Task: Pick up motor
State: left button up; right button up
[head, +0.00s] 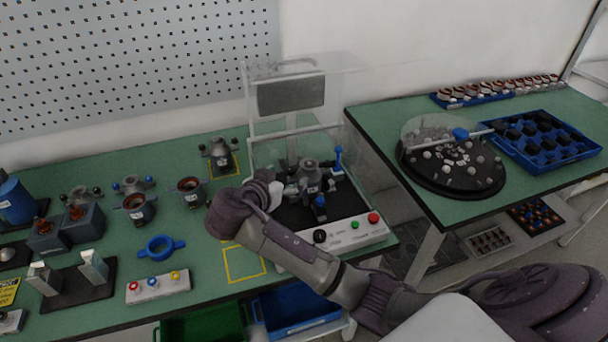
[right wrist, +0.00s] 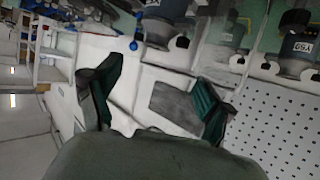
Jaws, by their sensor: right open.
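A grey motor (head: 310,173) sits in the test station (head: 375,231) under a clear cover. Another grey motor (head: 221,154) stands upright on a yellow-marked square at the back of the bench. My right arm crosses in front of the station. Its gripper (head: 276,192) is small and partly hidden by the wrist at the station's left side. In the right wrist view my right gripper (right wrist: 157,90) has its dark green-padded fingers spread apart, with nothing between them. Labelled motor-like bodies (right wrist: 302,47) appear at the top of that view, apart from the fingers. My left gripper is out of view.
More motor parts (head: 138,207), a blue ring (head: 161,247) and a button box (head: 158,286) lie on the left bench. A round turntable (head: 453,184) and a blue tray (head: 553,163) occupy the right bench. A pegboard (head: 130,65) stands behind.

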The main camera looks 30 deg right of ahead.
aim_at(308, 165)
jog(key=x, duration=0.4)
jog(key=p+x, duration=0.1)
jog(key=x, duration=0.1)
jog(key=shift+s+d+r, duration=0.1)
jog(key=shift+s+d, duration=0.1)
jog(key=shift+d, duration=0.15)
jog(key=shift+w+d, duration=0.2)
jog(key=shift+w, duration=0.05)
jog(key=shift+w+d+f, duration=0.1)
jog(key=shift+d+f, duration=0.1)
jog(key=shift+f, duration=0.1)
jog(key=shift+w+d+p, duration=0.15)
jog(key=shift+d+p, duration=0.15)
jog(key=shift+p, duration=0.1)
jog(key=p+x, duration=0.1)
jog(key=x, duration=0.2)
jog(key=shift+d+f, duration=0.1)
jog(key=shift+d, duration=0.25)
jog(key=shift+w+d+f, duration=0.25)
jog(key=shift+d+f, duration=0.05)
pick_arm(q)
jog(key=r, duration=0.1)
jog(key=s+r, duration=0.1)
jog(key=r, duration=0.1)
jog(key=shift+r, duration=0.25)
pick_arm(e)
jog(key=shift+a, duration=0.1)
jog(key=shift+c, duration=0.2)
